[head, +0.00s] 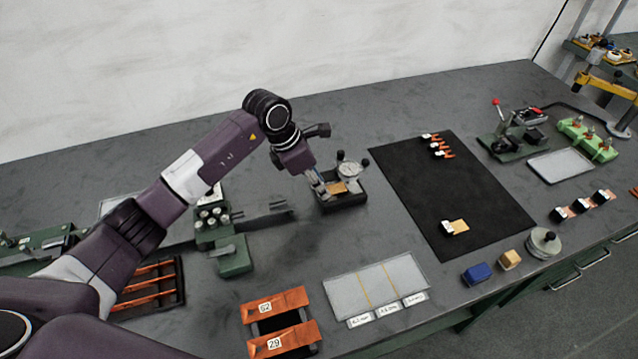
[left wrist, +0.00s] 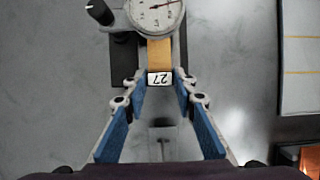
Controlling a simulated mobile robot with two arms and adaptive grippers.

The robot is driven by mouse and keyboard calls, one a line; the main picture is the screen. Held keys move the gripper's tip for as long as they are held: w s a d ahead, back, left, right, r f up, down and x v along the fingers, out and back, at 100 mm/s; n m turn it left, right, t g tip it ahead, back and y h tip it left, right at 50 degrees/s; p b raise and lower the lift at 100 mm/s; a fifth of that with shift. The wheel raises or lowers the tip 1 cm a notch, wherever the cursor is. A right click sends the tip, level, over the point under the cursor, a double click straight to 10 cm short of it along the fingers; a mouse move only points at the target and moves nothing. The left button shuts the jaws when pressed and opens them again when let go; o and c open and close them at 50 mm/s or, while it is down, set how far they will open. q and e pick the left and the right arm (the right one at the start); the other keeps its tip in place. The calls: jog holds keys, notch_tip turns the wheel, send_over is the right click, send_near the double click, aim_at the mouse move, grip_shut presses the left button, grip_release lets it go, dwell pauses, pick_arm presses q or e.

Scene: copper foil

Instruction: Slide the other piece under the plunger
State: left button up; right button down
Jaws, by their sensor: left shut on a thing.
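The dial gauge (head: 348,168) stands on a dark base on the bench, and its white dial also shows in the left wrist view (left wrist: 155,14). My left gripper (head: 325,189) is at the gauge's left side, shut on a tan-gold foil piece (left wrist: 159,54) by its white tag, which reads 27. The piece (head: 338,187) reaches in below the dial. The dial hides the plunger and the far end of the piece, so I cannot tell contact. A similar tagged gold piece (head: 458,226) lies on the black mat (head: 480,190). My right gripper is out of view.
A grey board with three labelled strips (head: 375,287) lies in front of the gauge. Blue (head: 477,273) and tan (head: 510,259) blocks sit near the front edge. A green fixture (head: 220,235) stands left of the gauge.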

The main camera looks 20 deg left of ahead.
pick_arm(q)
jog(key=shift+w+d+b, duration=0.25)
jog(key=shift+w+d, duration=0.05)
jog(key=shift+d, duration=0.2)
jog(key=shift+w+d+b, duration=0.25)
jog(key=shift+w+d, duration=0.05)
jog(key=shift+d, duration=0.2)
dwell(1.0)
jog(key=shift+f, duration=0.15)
dwell(0.7)
dwell(0.3)
jog(key=o, duration=0.7)
jog(key=shift+c, duration=0.2)
jog(key=shift+r+p, duration=0.4)
jog(key=shift+r, duration=1.1)
jog(key=shift+o, duration=0.7)
